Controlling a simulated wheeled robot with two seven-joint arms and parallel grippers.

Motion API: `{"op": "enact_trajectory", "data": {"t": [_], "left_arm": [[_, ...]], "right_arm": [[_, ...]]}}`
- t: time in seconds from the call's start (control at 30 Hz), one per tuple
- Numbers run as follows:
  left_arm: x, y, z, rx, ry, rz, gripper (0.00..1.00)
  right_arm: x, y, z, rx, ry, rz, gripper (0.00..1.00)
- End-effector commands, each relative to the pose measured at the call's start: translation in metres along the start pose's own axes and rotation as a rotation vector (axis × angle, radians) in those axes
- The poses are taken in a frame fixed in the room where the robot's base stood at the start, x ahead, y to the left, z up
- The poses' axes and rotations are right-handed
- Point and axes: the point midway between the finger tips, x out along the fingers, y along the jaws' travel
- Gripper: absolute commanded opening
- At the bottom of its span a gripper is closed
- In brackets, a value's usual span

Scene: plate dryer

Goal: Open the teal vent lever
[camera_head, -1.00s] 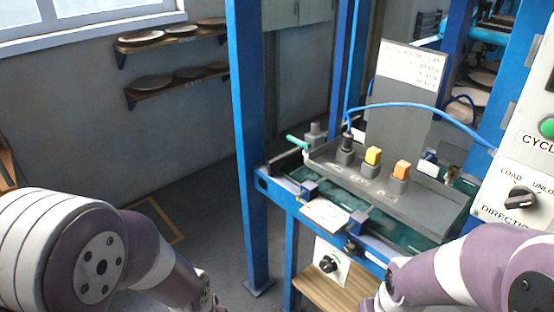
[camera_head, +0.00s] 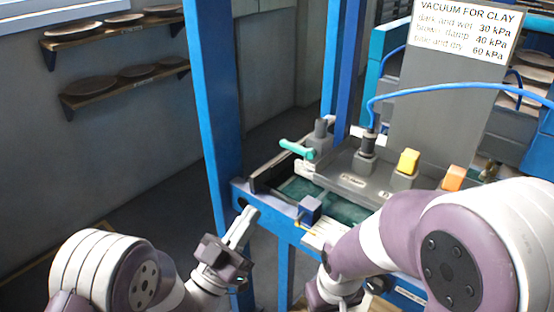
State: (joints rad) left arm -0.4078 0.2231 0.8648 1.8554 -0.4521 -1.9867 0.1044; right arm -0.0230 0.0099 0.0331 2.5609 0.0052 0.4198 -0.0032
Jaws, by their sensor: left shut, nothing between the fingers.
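The teal vent lever (camera_head: 297,149) sticks out to the left from a small grey valve body (camera_head: 320,138) at the left end of the grey control panel (camera_head: 352,183). My left gripper (camera_head: 250,215) is shut and empty, in front of the blue post, lower and left of the lever and apart from it. My right arm comes in from the right across the front of the panel. Its lower part shows near the bottom middle, but the right gripper's fingers are not visible.
A blue post (camera_head: 212,110) stands just behind my left gripper. The panel carries a black knob, a yellow switch (camera_head: 408,161) and an orange switch (camera_head: 454,178). A blue hose (camera_head: 440,88) arches over it. A white vacuum sign (camera_head: 466,28) stands behind.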

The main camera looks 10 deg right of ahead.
Motion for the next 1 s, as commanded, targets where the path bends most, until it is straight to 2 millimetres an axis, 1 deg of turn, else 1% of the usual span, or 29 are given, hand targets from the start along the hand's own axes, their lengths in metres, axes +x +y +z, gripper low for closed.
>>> {"op": "enact_trajectory", "data": {"t": [0.03,0.07,0.3,0.5,0.6,0.7,1.0], "left_arm": [[0.011,0.001,-0.003,-0.001,0.001,0.003,0.00],[0.017,0.001,-0.003,0.000,0.001,0.003,0.00],[0.069,0.001,-0.001,0.001,0.001,0.001,0.00],[0.106,0.000,-0.001,0.001,0.000,-0.001,0.00],[0.117,0.000,0.000,0.001,-0.002,0.000,0.00],[0.124,0.000,0.000,0.001,-0.002,-0.001,0.00],[0.127,0.000,0.001,0.001,-0.003,-0.002,0.00]], "right_arm": [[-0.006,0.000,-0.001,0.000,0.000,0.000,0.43],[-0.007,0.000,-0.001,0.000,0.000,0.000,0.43],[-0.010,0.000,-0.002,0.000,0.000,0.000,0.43],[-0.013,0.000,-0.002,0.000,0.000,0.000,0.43],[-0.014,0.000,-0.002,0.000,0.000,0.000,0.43],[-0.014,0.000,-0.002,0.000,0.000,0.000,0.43],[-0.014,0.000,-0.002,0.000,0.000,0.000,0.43]]}}
